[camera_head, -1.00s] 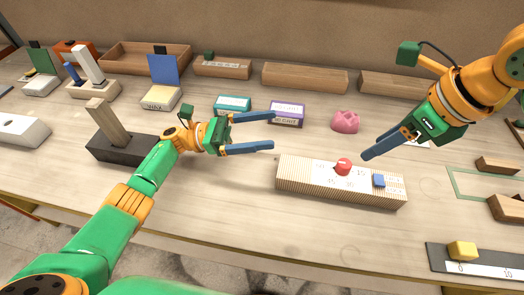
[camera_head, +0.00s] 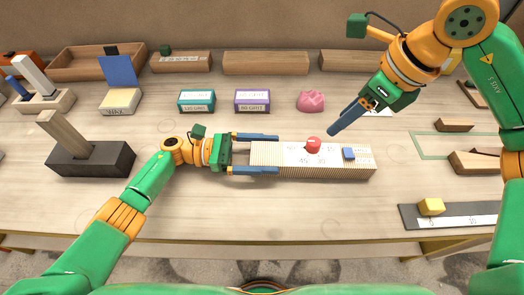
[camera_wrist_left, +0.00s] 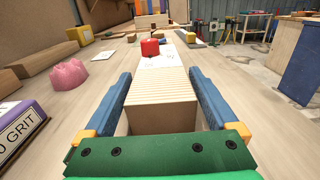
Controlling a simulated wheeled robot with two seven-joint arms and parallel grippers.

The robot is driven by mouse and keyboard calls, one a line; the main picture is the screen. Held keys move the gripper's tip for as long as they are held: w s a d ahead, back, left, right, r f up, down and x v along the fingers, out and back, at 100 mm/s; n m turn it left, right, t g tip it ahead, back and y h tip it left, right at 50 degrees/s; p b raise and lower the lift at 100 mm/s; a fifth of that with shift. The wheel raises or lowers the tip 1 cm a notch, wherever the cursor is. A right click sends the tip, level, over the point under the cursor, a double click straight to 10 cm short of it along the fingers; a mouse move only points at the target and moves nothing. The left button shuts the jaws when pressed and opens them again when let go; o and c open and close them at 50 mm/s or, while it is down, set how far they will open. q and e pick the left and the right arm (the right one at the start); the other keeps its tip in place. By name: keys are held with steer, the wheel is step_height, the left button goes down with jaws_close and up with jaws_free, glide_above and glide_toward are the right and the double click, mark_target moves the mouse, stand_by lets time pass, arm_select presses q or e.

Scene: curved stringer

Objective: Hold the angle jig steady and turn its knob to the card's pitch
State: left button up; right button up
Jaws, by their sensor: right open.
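The angle jig is a ribbed, pale wooden block (camera_head: 275,160) lying along the table, with a white numbered face, a red knob (camera_head: 313,145) and a blue block (camera_head: 348,154). My left gripper (camera_head: 278,154) is open, its blue fingers along both long sides of the jig's left end. The left wrist view shows the jig (camera_wrist_left: 160,92) between the fingers, with narrow gaps. My right gripper (camera_head: 332,131) is open, pointing down-left, its tips above and just right of the knob. A white card (camera_head: 383,112) is partly hidden behind the right gripper; its writing cannot be read.
Teal (camera_head: 197,101) and purple (camera_head: 252,100) labelled boxes and a pink object (camera_head: 310,101) stand behind the jig. A dark block with an upright wooden piece (camera_head: 90,158) is at left. A dark strip with a yellow block (camera_head: 431,206) lies front right. Table in front of the jig is clear.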

mark_target(315, 141)
arm_select(q)
jaws_close()
arm_select(e)
steer(key=shift+o, duration=1.5)
steer(key=shift+w+a+m, duration=0.1)
steer(key=shift+w+m, duration=0.05)
steer(key=shift+m, duration=0.35)
step_height(315, 141, up, 3)
steer(key=w+a+m+g+h, duration=0.2)
steer(key=a+m+h, duration=0.1)
steer(key=m, duration=1.4)
step_height(315, 141, down, 12)
steer(key=shift+f, duration=0.1)
jaws_close()
